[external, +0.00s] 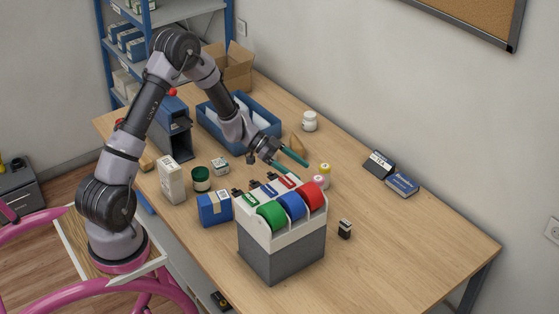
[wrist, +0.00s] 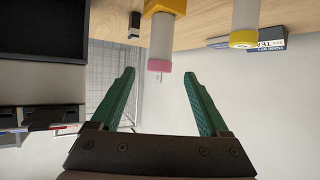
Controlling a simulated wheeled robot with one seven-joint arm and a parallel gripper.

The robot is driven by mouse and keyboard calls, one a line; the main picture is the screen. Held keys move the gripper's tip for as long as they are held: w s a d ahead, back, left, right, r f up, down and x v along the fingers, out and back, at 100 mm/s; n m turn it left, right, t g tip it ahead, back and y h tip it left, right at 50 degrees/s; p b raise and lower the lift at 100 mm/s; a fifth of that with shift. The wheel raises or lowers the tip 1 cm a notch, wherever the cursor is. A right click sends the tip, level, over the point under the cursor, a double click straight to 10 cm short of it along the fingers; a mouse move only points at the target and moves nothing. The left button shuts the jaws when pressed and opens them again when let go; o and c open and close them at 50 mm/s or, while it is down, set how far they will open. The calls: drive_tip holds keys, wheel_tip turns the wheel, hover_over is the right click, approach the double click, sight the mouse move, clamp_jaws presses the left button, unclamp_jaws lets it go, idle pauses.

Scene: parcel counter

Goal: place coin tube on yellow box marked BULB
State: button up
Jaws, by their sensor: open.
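A clear coin tube with a pink cap (wrist: 160,48) shows upside down in the wrist view, its other end meeting a yellow box (wrist: 166,7). It looks to stand on that box; no lettering is readable. The pink-capped tube (external: 319,181) is behind the tape dispenser in the external view, where the box is not clear. A second tube with a yellow cap (wrist: 243,38) stands apart to the right in the wrist view, and close behind in the external view (external: 325,168). My gripper (wrist: 158,80) is open, green fingers apart and empty, facing the pink-capped tube. It also shows in the external view (external: 291,161).
A tape dispenser (external: 283,252) with green, blue and red rolls stands in front. A blue box (external: 214,209), a white carton (external: 171,179) and a dark green jar (external: 201,180) are left. A small black bottle (external: 345,229) is right. The right table end is clear.

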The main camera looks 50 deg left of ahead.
drive_tip(key=w+a+r+n+t+y, duration=0.1)
drive_tip(key=a+r+t+y, duration=0.2)
drive_tip(key=r, duration=0.5)
drive_tip(key=w+a+r+t+y, duration=0.15)
drive_tip(key=r+y, duration=0.25)
drive_tip(key=r, duration=0.4)
drive_tip(key=s+a+r+n+y, duration=0.3)
drive_tip(key=s+a+r+y, duration=0.15)
drive_tip(key=s+r, duration=0.45)
drive_tip(key=s+d+r+n+g+y, duration=0.1)
drive_tip(key=s+r+n+g, duration=0.1)
drive_tip(key=s, duration=1.2)
drive_tip(key=s+d+r+n+g, duration=0.1)
drive_tip(key=s+r+n, duration=0.1)
drive_tip(key=s, duration=1.2)
drive_tip(key=shift+g+y, duration=0.35)
